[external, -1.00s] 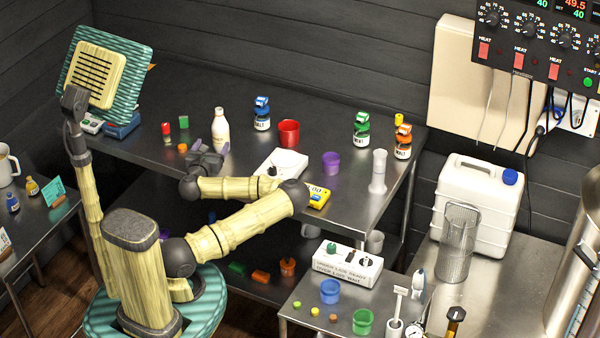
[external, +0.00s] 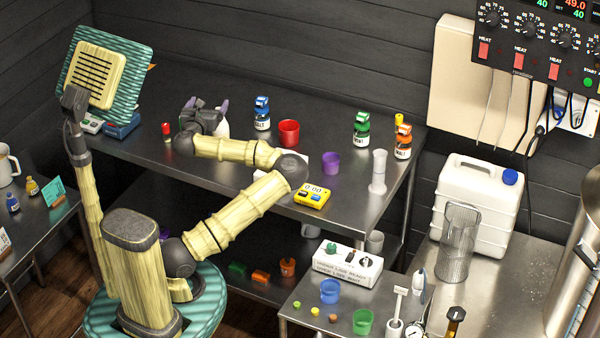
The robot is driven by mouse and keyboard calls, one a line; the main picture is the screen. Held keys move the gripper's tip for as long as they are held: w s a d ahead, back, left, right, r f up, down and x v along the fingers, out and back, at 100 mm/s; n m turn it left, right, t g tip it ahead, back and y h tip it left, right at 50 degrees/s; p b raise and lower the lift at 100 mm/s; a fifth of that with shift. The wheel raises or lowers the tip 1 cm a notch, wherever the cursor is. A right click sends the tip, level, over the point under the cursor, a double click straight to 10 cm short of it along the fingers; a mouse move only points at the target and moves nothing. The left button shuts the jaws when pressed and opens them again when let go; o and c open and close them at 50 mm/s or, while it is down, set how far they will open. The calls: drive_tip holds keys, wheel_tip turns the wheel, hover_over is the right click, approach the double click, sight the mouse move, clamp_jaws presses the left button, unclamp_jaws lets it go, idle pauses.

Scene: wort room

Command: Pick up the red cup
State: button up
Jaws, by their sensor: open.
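The red cup (external: 289,132) stands upright on the steel table (external: 345,205), between a blue-capped bottle and a purple cup, with nothing touching it that I can see. My gripper (external: 206,106) is raised over the left-middle part of the table, to the left of the red cup and apart from it. Its dark fingers with purple pads point away toward the back wall. It is open, and I see nothing held in it.
A blue-capped bottle (external: 262,114) stands just left of the cup. A purple cup (external: 331,163), a green-capped bottle (external: 361,130), an orange-capped bottle (external: 402,143) and a clear cylinder (external: 378,173) stand to the right. A yellow timer (external: 312,196) lies at the front edge.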

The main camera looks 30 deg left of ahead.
wheel_tip(320, 180, up, 6)
drive_tip(key=w+d+f+m+g+h+p, duration=0.2)
drive_tip(key=w+f+m+g+h+p, duration=0.15)
drive_tip(key=w+h+p, duration=0.45)
drive_tip(key=d+r+m+g+h+p, duration=0.1)
drive_tip(key=d+r+m+p, duration=0.3)
drive_tip(key=d+p, duration=0.35)
drive_tip(key=b, duration=0.1)
approach(289, 134)
drive_tip(key=s+a+r, duration=0.2)
drive_tip(key=s+a, duration=0.1)
drive_tip(key=a, duration=0.1)
drive_tip(key=shift+s+r, duration=0.25)
drive_tip(key=shift+r, duration=0.15)
drive_tip(key=shift+w+n, duration=0.1)
drive_tip(key=shift+n, duration=0.15)
drive_tip(key=p+x, duration=0.3)
drive_tip(key=x, duration=0.9)
drive_tip(key=shift+d+f, duration=0.1)
drive_tip(key=shift+f, duration=0.05)
